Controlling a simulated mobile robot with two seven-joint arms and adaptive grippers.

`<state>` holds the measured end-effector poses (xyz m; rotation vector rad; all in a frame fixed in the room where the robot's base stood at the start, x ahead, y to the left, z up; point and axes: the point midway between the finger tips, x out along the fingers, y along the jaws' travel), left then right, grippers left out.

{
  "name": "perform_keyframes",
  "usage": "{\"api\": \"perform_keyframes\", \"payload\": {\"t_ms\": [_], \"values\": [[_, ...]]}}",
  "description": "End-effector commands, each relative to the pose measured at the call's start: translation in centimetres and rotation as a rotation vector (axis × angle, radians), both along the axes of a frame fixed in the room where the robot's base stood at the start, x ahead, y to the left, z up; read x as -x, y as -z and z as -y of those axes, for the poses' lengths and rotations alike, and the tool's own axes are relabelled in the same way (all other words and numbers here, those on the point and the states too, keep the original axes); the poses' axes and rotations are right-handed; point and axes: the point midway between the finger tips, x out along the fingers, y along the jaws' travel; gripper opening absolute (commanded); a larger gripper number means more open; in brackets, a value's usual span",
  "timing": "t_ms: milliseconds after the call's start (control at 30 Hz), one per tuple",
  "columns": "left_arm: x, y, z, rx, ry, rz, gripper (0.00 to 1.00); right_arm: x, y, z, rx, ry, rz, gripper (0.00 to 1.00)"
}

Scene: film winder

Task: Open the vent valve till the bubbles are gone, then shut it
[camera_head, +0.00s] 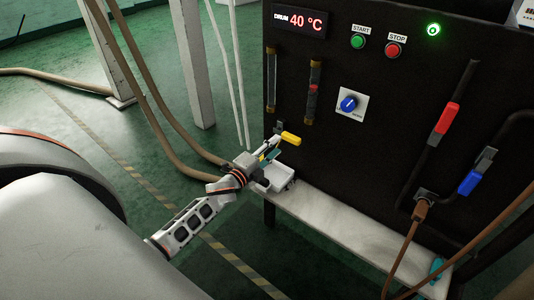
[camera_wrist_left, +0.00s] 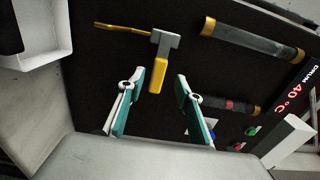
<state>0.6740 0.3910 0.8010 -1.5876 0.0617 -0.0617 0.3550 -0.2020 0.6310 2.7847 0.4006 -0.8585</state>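The vent valve has a yellow handle (camera_head: 290,138) and sits low on the black panel, below two sight tubes. In the left wrist view its yellow handle (camera_wrist_left: 157,76) hangs from a grey body (camera_wrist_left: 164,43) with a brass spout (camera_wrist_left: 121,28). My left gripper (camera_head: 270,151) is at the valve; in the left wrist view its fingers (camera_wrist_left: 159,76) are open, one on each side of the handle, with gaps visible. The left sight tube (camera_head: 271,80) has brass ends and also shows in the left wrist view (camera_wrist_left: 252,39). I cannot make out bubbles in it. My right gripper is not in view.
A second tube with a red mark (camera_head: 313,92) is beside the first. The panel (camera_head: 400,110) also carries a DRUM 40 °C display (camera_head: 299,21), START (camera_head: 357,41) and STOP (camera_head: 393,50) buttons, a blue knob (camera_head: 349,103), and red (camera_head: 445,121) and blue (camera_head: 471,182) handles. A white tray (camera_head: 284,176) is below.

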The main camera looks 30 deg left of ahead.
Motion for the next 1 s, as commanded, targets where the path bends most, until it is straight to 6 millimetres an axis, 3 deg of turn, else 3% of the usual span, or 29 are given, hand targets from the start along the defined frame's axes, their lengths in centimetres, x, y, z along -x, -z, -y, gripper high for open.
{"api": "perform_keyframes", "payload": {"t_ms": [100,300,1000], "values": [[2.0,0.1,-0.2,-0.001,0.0,-0.001,0.35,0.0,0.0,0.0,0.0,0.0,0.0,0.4],[3.8,0.0,-0.3,-0.001,0.0,0.0,0.35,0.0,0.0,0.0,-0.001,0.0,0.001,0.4],[4.1,-0.1,-0.4,-0.001,0.0,0.001,0.35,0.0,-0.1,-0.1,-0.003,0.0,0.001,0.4]]}}
